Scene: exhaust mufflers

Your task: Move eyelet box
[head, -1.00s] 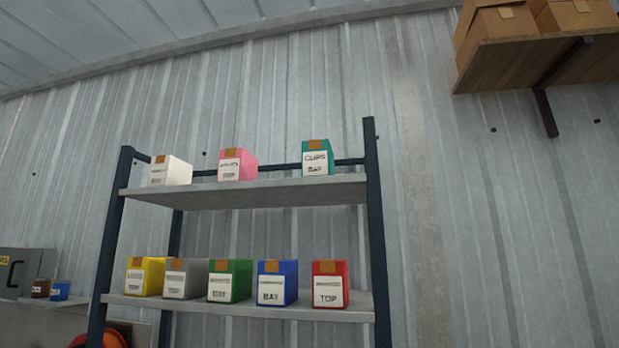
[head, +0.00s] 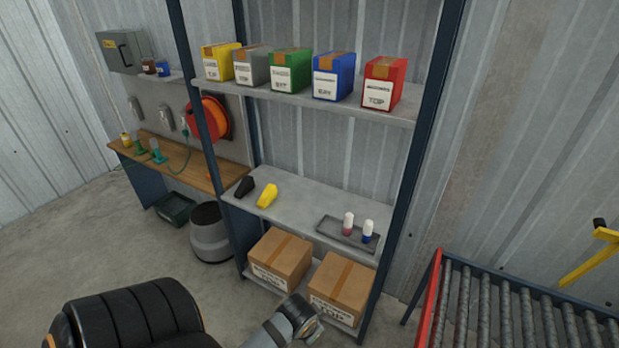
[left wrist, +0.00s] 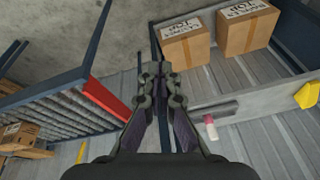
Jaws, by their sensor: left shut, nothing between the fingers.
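I cannot pick out the eyelet box for certain among the boxes in view now; the upper shelf with the white, pink and teal boxes is out of the head view. On the shelf (head: 403,117) below it stand a yellow box (head: 212,68), grey box (head: 247,72), green box (head: 286,78), blue box (head: 327,85) and red box (head: 380,95), with labels too small to read fully. My left gripper (left wrist: 153,72) is shut and empty in the left wrist view, away from these boxes. My right gripper is not in view.
The lower shelf (head: 300,210) holds a black item, a yellow item (head: 267,195) and a tray (head: 345,238) with two small bottles. Cardboard boxes (head: 280,262) sit at the bottom. A roller conveyor (head: 500,310) is at right, a workbench (head: 180,160) at left. Dark rack posts flank the shelves.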

